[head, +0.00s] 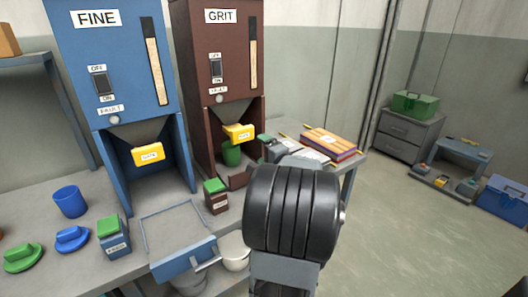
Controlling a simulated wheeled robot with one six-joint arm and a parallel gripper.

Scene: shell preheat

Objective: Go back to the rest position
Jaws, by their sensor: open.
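My arm rises from the bottom of the head view, with a large black ribbed joint in front. A light grey link shows just beyond it, over the right part of the bench (130,195). My gripper cannot be made out; the arm covers that area.
A blue FINE machine (112,62) and a brown GRIT machine (196,75) stand on the bench, with yellow labelled parts. A blue cup (70,201), green-lidded boxes (114,240) and a tray (180,228) sit near them. Open floor (420,240) lies right, before a drawer cabinet (408,134).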

